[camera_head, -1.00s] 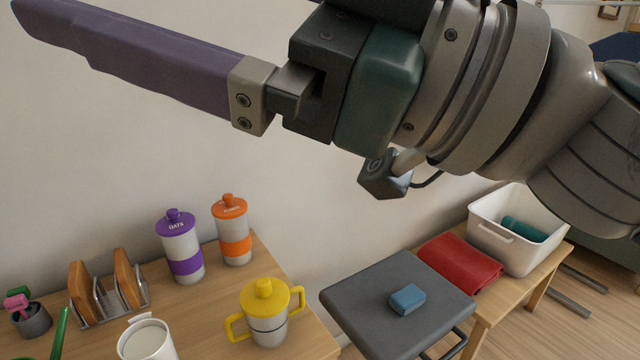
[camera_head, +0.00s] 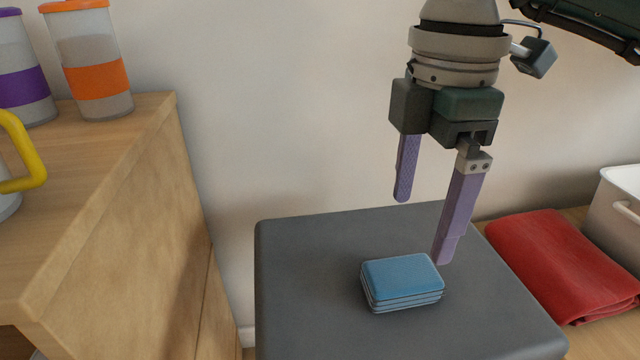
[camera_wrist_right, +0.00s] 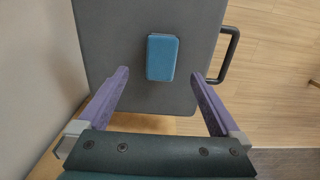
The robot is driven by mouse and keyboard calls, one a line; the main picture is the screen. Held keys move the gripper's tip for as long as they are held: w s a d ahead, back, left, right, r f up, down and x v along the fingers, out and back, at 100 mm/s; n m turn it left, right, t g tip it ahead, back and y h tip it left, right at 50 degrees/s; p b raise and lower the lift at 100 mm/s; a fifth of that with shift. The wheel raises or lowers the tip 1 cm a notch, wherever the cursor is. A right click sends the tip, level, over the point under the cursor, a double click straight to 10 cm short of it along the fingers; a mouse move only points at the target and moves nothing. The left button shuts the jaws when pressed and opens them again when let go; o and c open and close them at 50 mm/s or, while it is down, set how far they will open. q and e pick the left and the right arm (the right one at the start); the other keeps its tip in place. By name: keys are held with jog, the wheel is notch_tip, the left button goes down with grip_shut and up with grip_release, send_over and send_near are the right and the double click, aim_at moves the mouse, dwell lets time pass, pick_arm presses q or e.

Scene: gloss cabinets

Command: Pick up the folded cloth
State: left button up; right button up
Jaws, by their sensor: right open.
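The folded cloth (camera_head: 402,278) is a small blue block with layered edges, lying flat on the dark grey top of a stool (camera_head: 310,300). It also shows in the right wrist view (camera_wrist_right: 162,57), between the lines of the two fingers. My right gripper (camera_head: 422,230) points down with its purple fingers spread and nothing between them. It is above the stool, at the far side of the cloth, and appears apart from it. My left gripper is not in view.
A red folded fabric (camera_head: 562,262) lies on a wooden bench to the right, beside a white bin (camera_head: 615,215). A wooden counter (camera_head: 110,200) with canisters stands at the left. A stool handle (camera_wrist_right: 231,55) shows in the wrist view. The wall is behind.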

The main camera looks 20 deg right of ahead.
jog(key=b, duration=0.1)
send_over(398, 272)
notch_tip(398, 272, down, 4)
jog(key=shift+s+f, duration=0.1)
notch_tip(398, 272, down, 5)
jog(key=b, duration=0.3)
jog(key=shift+a+f, duration=0.1)
jog(key=shift+f, duration=0.1)
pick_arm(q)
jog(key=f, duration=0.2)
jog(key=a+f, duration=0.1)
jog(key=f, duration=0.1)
pick_arm(e)
jog(key=shift+r, duration=0.1)
jog(key=shift+c, duration=1.4)
jog(key=c, duration=1)
jog(key=shift+c, duration=0.5)
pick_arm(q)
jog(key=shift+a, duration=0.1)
pick_arm(e)
jog(key=shift+r, duration=0.1)
